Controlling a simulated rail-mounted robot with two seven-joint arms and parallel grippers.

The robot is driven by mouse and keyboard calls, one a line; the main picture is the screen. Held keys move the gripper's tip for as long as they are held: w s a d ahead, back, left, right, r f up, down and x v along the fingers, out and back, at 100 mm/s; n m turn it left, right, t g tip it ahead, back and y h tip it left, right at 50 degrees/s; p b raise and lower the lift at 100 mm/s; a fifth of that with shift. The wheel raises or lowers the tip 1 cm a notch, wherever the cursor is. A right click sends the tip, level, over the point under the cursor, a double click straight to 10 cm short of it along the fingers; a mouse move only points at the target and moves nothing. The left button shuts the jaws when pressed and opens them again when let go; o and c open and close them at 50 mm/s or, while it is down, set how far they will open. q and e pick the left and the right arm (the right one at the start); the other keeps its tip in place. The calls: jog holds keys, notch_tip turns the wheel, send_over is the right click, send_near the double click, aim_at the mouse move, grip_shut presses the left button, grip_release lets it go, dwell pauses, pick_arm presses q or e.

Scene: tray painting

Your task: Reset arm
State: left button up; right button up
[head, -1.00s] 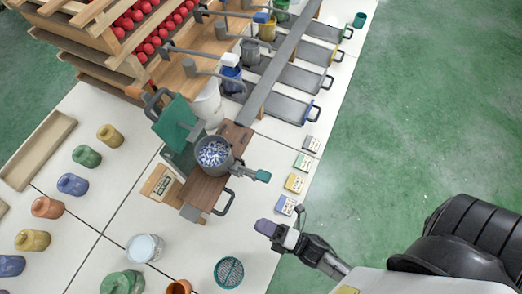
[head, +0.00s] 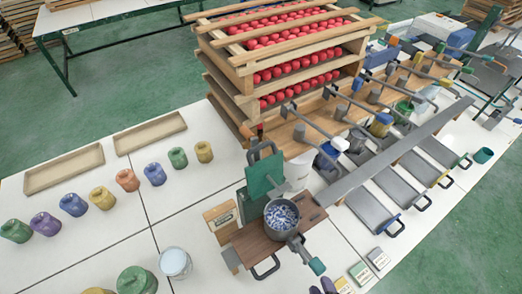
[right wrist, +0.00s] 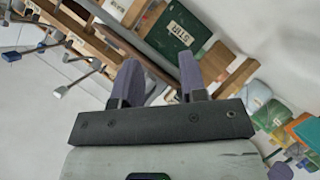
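My right gripper (head: 323,287) shows only as purple fingertips at the bottom edge of the head view, beside the table's front edge. In the right wrist view its two purple fingers (right wrist: 158,82) stand apart with nothing between them, so it is open and empty. A grey pot (head: 281,216) with blue and white contents sits on a brown wooden board, to the left of and beyond the gripper. The green STIR sign (right wrist: 182,28) shows past the fingers in the right wrist view. My left gripper is not in view.
A wooden rack (head: 290,60) of red balls stands at the back. Several coloured jars (head: 127,180) line the table's left side. Grey trays (head: 370,212) with handles lie on the right. Small labelled cards (head: 378,259) lie near the front edge, close to my right gripper.

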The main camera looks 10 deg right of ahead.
jog(key=s+d+r+m+g+p, duration=0.2)
jog(key=s+d+r+m+g, duration=0.15)
jog(key=s+m+g, duration=0.55)
notch_tip(320, 180, up, 26)
jog(key=p, duration=2.5)
jog(key=shift+w+a+r+g+p, duration=0.2)
jog(key=shift+w+g+p, duration=0.2)
